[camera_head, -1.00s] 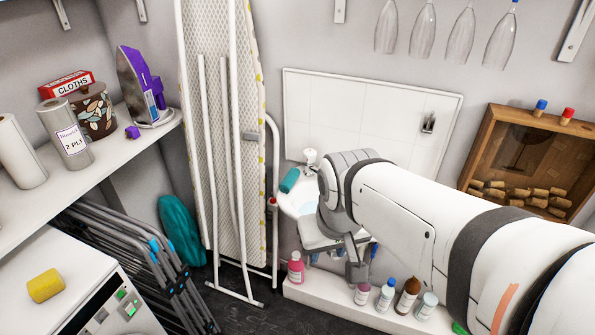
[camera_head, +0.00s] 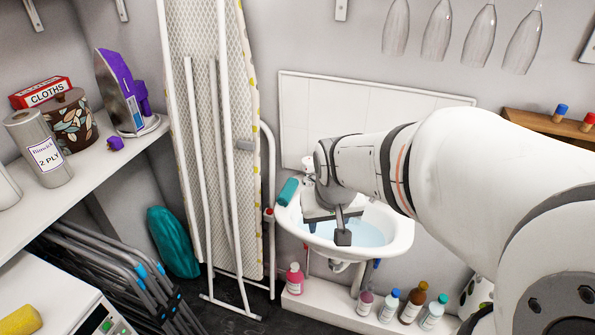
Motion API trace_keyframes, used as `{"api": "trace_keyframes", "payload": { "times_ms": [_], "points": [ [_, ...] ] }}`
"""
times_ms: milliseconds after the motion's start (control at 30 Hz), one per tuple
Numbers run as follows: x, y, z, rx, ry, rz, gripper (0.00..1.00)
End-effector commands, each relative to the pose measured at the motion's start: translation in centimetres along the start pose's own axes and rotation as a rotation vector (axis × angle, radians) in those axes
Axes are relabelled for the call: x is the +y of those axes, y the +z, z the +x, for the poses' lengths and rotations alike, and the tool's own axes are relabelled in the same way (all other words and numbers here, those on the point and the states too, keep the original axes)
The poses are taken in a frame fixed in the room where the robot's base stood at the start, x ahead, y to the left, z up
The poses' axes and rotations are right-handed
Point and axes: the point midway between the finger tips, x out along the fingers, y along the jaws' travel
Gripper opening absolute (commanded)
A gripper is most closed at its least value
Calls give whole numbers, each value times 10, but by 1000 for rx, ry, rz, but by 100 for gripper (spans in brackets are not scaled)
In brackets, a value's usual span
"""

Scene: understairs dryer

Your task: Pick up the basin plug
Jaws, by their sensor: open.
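The white basin (camera_head: 402,243) stands against the wall in the middle, with pale blue water in it. I cannot make out the basin plug; my gripper and arm cover part of the basin. My gripper (camera_head: 342,226) is over the basin, pointing down, with its grey fingers above the front part of the bowl. It is open, and I see nothing held in it. The tap (camera_head: 308,166) shows only in part, behind my gripper.
A teal roll-shaped thing (camera_head: 288,190) lies on the basin's left rim. Several bottles (camera_head: 389,305) stand on the white ledge below. An ironing board (camera_head: 215,130) leans to the left. Wine glasses (camera_head: 437,30) hang above.

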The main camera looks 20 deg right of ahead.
Motion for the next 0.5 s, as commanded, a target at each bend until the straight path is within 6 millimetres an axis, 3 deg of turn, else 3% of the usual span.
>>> {"api": "trace_keyframes", "payload": {
  "times_ms": [33,200,500],
  "points": [
    [8,-13,25,-3,13,24,46],
    [34,-54,95,29,41,90,46],
    [79,-89,221,81,54,186,46]
  ]
}}
